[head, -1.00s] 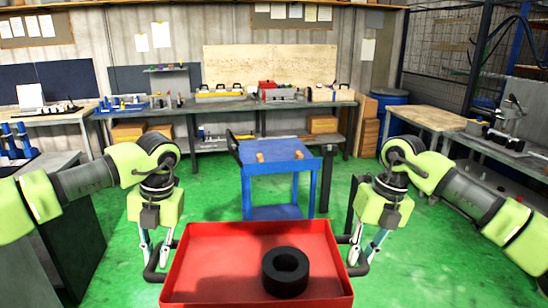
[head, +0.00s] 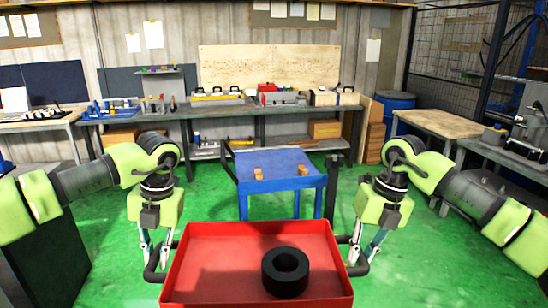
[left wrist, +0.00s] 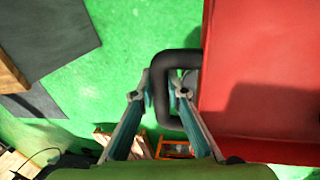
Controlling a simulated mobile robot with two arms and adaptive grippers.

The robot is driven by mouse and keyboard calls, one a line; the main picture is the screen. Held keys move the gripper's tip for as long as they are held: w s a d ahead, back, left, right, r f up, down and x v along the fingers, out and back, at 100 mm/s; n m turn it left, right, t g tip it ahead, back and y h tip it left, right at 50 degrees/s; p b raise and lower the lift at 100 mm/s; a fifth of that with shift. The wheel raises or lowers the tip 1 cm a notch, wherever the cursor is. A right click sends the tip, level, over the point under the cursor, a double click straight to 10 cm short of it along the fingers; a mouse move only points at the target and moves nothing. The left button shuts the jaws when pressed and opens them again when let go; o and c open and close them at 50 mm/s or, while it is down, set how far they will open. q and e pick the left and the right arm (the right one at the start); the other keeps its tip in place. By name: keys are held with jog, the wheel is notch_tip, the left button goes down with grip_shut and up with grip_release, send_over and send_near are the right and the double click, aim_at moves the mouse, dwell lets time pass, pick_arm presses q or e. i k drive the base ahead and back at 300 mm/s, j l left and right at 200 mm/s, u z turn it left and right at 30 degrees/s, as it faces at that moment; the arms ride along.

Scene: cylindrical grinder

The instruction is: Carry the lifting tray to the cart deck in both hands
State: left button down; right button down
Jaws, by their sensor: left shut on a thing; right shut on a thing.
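The red lifting tray (head: 215,262) is held level in front of me, with a thick black ring (head: 285,272) lying in it right of centre. My left gripper (head: 157,264) is shut on the tray's black left handle, which also shows in the left wrist view (left wrist: 172,60) between the two fingers (left wrist: 160,95). My right gripper (head: 362,258) is shut on the black right handle. The blue cart (head: 282,164) stands ahead, beyond the tray. Its flat deck carries two small tan blocks. The tray hides the cart's lower part.
A long workbench (head: 250,105) with tools and boxes runs along the back wall behind the cart. A wooden-topped table (head: 445,122) and a blue barrel (head: 393,106) are at the right. Green floor (head: 105,225) lies open on both sides of the cart.

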aim_at(274, 163)
jog(key=i, duration=2.6)
jog(key=i+j+z, duration=0.1)
jog(key=i, duration=1.15)
